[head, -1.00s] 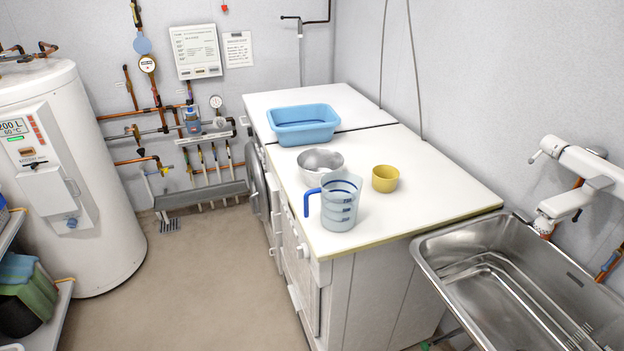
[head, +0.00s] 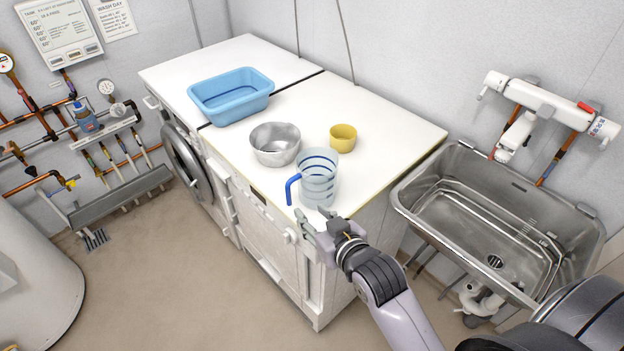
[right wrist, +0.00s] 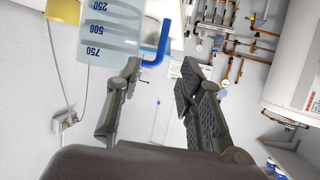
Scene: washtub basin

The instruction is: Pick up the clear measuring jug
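The clear measuring jug (head: 318,182) stands upright near the front corner of the white worktop. It has blue markings, and its blue handle (head: 291,188) points left. In the right wrist view the jug (right wrist: 110,30) appears upside down at the upper left, and its handle (right wrist: 162,42) shows just beyond the gap between the fingertips. My right gripper (head: 314,217) is at the worktop's front edge, just in front of the jug. Its fingers (right wrist: 159,66) are apart with nothing between them. I cannot tell whether one touches the jug. My left gripper is not in view.
A metal bowl (head: 275,144), a yellow cup (head: 343,138) and a blue basin (head: 231,94) stand behind the jug on the worktop (head: 390,135). A steel sink (head: 480,215) lies to the right. Open floor (head: 170,270) lies to the left.

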